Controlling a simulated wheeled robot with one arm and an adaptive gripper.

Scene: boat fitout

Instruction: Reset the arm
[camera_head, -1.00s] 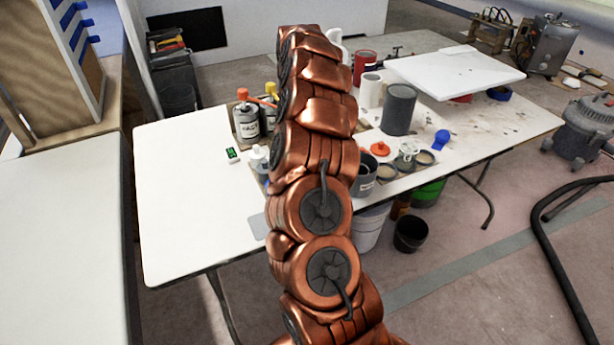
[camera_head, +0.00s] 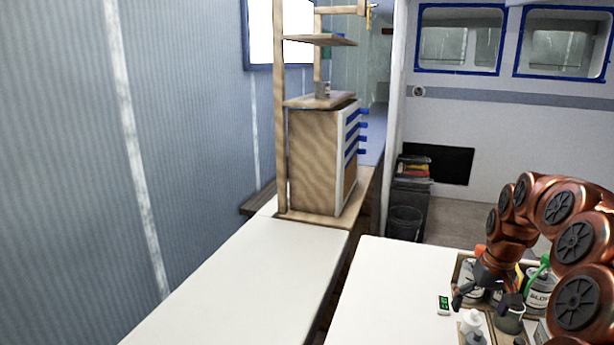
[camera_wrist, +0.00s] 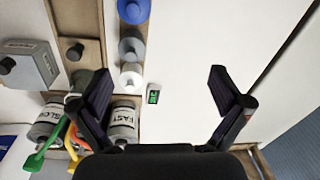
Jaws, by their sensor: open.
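My gripper (camera_head: 486,298) hangs at the end of my copper-coloured arm at the lower right of the head view, low over the white table among bottles and cups. In the wrist view my gripper (camera_wrist: 172,95) has its two dark fingers spread wide, with nothing held between them.
Bottles labelled FAST (camera_wrist: 122,122) and SLOW (camera_wrist: 47,122) stand near the left finger. A long white counter (camera_head: 235,295) and a wooden cabinet (camera_head: 315,160) are at the left. The white table's left part (camera_head: 385,290) is clear.

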